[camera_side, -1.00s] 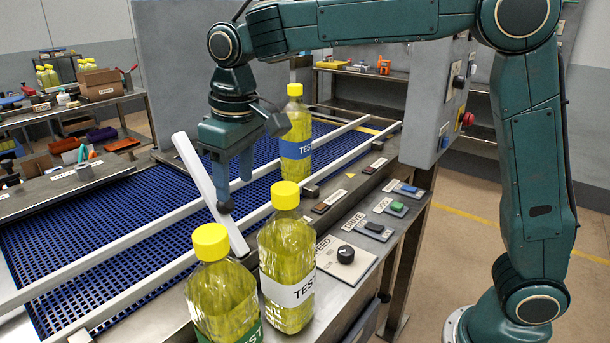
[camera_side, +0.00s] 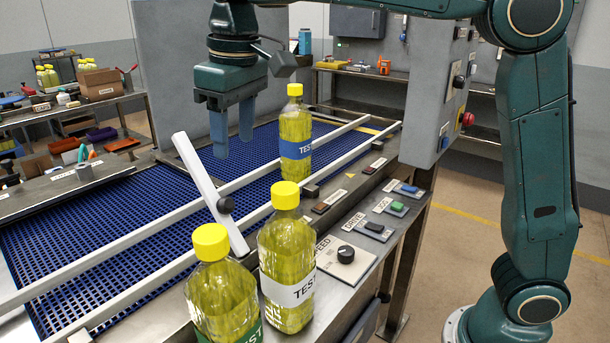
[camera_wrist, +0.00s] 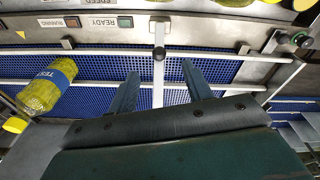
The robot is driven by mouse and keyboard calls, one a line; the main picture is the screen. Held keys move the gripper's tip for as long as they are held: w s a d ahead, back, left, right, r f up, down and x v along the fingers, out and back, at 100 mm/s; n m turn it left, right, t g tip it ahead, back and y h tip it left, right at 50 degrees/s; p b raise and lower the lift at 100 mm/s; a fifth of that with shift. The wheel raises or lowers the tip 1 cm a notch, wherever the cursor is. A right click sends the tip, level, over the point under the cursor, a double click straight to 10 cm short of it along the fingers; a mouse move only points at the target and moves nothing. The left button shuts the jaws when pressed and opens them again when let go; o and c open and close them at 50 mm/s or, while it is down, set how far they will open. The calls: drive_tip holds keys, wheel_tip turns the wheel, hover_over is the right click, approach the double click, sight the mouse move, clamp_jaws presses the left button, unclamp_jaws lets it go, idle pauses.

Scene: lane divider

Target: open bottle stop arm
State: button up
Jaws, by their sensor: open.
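The white stop arm (camera_side: 200,175) lies slantwise across the blue belt, crossing the rails, with a dark knob (camera_side: 225,204) on it. In the wrist view the stop arm (camera_wrist: 158,92) runs straight across the lane, with its knob (camera_wrist: 158,53) near the upper rail. My gripper (camera_side: 233,147) is open and empty above the belt, higher than the knob and apart from it. In the wrist view my gripper (camera_wrist: 160,69) has one finger on each side of the arm. A yellow bottle with a blue label (camera_side: 295,135) stands upright between the rails behind the stop arm.
A white-label bottle (camera_side: 287,260) and a green-label bottle (camera_side: 222,290) stand in front of the lane, close to the stop arm's near end. White guide rails (camera_side: 345,158) edge the lane. A button panel (camera_side: 370,225) is at the right. The grey cabinet (camera_side: 435,90) stands behind it.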

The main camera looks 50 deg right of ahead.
drive_tip(key=shift+c, duration=0.2)
drive_tip(key=shift+w+d+f, duration=0.15)
drive_tip(key=shift+w, duration=0.05)
drive_tip(key=c, duration=0.7)
drive_tip(key=w+d+f+m, duration=0.1)
drive_tip(key=w+f, duration=0.1)
drive_tip(key=w+d+f+m+t, duration=0.1)
drive_tip(key=w+d+f, duration=0.1)
drive_tip(key=w, duration=0.1)
drive_tip(key=w+d+f+m, duration=0.1)
drive_tip(key=w+d+f, duration=0.1)
drive_tip(key=shift+w+d+t+y, duration=0.1)
drive_tip(key=shift+w+t+y, duration=0.2)
drive_tip(key=shift+w+t, duration=0.1)
clamp_jaws()
drive_tip(key=w+d+f+m+t+y, duration=0.2)
drive_tip(key=d+f+m+t+y, duration=0.1)
drive_tip(key=m+y, duration=0.8)
drive_tip(key=shift+w+d+f+m+t, duration=0.3)
drive_tip(key=shift+d+m+t, duration=0.2)
drive_tip(key=shift+d+m, duration=0.55)
